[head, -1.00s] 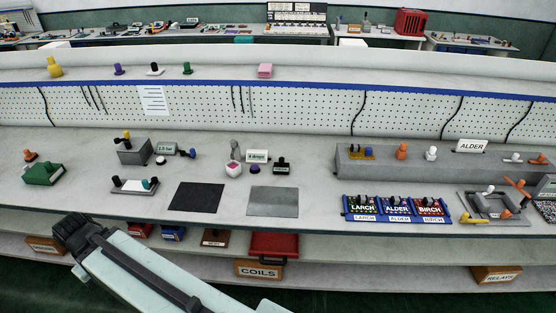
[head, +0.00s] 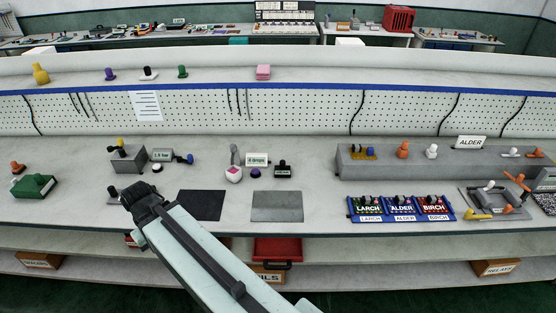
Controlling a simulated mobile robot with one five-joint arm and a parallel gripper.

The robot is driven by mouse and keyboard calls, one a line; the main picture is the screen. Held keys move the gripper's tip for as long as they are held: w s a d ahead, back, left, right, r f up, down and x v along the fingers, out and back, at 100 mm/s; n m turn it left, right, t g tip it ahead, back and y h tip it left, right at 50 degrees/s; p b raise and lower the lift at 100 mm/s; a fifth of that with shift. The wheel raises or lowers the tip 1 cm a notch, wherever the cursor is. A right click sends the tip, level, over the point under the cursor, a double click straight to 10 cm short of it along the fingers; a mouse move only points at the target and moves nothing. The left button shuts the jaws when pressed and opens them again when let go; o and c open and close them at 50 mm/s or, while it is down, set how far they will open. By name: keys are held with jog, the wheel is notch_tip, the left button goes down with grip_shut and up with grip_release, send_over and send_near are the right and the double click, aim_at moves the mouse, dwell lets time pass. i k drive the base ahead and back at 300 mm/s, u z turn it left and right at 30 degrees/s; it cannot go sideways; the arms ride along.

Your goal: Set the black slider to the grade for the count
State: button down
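My gripper (head: 143,194) is the dark end of my pale arm, over the front left of the bench. Its fingers point away from the camera, and I cannot tell whether they are open. A grey base with a white plate (head: 113,200) carries small knobs, one of them black, and is now mostly hidden behind my gripper. I cannot tell for sure that this is the black slider. A white sign reading a number of drops (head: 257,160) stands at mid-bench; its digit is too small to read surely. A small black-handled block (head: 283,171) sits right of it.
A grey box with a yellow-topped lever (head: 127,158) and a bar sign (head: 162,155) stand behind my gripper. Black (head: 202,205) and grey mats (head: 277,207) lie to the right. A blue rack labelled LARCH, ALDER, BIRCH (head: 401,217) is farther right. A green block (head: 34,187) sits far left.

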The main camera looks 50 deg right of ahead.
aim_at(283, 170)
jog(key=u, duration=0.05)
jog(key=i, duration=1.4)
